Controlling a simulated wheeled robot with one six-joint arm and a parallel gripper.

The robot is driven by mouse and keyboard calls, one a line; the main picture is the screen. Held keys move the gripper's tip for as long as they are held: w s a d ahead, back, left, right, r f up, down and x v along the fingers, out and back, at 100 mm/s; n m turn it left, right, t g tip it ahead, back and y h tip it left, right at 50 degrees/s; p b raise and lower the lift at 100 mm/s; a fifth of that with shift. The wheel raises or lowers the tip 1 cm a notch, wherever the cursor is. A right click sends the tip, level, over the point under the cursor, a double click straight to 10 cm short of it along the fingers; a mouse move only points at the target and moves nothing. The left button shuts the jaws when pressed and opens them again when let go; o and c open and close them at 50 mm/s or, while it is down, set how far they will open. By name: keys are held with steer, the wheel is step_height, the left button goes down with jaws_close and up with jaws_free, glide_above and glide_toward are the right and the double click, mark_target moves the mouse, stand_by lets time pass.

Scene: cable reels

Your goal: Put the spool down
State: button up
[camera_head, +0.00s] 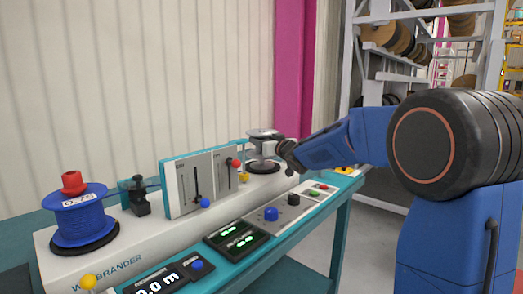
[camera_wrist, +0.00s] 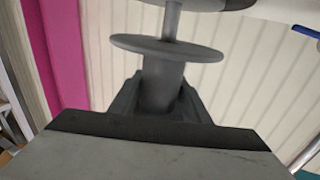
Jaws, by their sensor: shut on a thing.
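A grey spool with round flanges (camera_head: 264,133) is at the far right end of the winding machine, above a black round base (camera_head: 262,167). My gripper (camera_head: 284,148) reaches it from the right and is shut on it. In the wrist view the spool's flange (camera_wrist: 165,48) lies just beyond my jaws (camera_wrist: 160,95), which close around a thick grey cylinder. A thin post and a second disc show past the flange. I cannot tell whether the spool touches the base.
A blue spool with a red cap (camera_head: 80,217) stands on the machine's left end. Between them are a grey slider panel (camera_head: 203,180) and a black clamp (camera_head: 138,196). Displays and buttons line the teal bench's front (camera_head: 270,262). Shelves of reels (camera_head: 385,35) stand behind on the right.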

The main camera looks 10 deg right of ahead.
steer(key=shift+f, duration=1.85)
steer(key=shift+f, duration=0.1)
steer(key=o, duration=1.3)
steer(key=shift+f, duration=0.1)
steer(key=shift+s, duration=0.1)
steer(key=v, duration=1.7)
steer(key=shift+d, duration=0.2)
